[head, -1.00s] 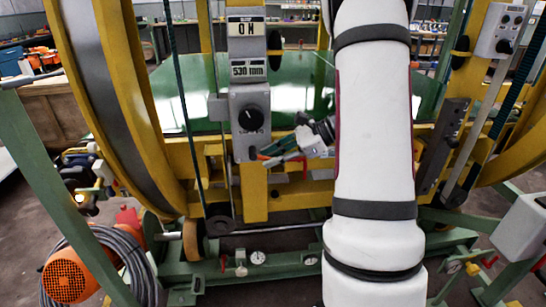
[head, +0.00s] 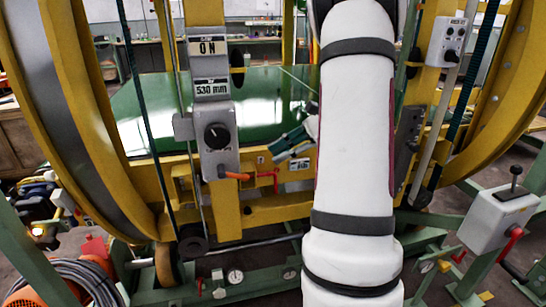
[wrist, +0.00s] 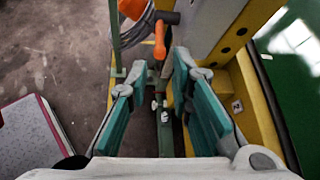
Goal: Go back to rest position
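My gripper (head: 281,149) shows in the head view beside my white arm, in front of the yellow frame. Its teal fingers also show in the wrist view (wrist: 155,72), spread apart with no object between them. An orange lever handle (head: 236,176) sits below the grey control box (head: 217,137), down and left of my gripper and apart from it. In the wrist view an orange handle (wrist: 160,42) appears beyond the fingertips. My arm hides part of the machine behind it.
The yellow ring frame (head: 85,110) curves up at left. A red handle (head: 274,182) is near the lever. A grey joystick box (head: 500,212) stands at right. The green sheet (head: 150,112) lies behind. An orange motor and hose coil (head: 75,280) are at lower left.

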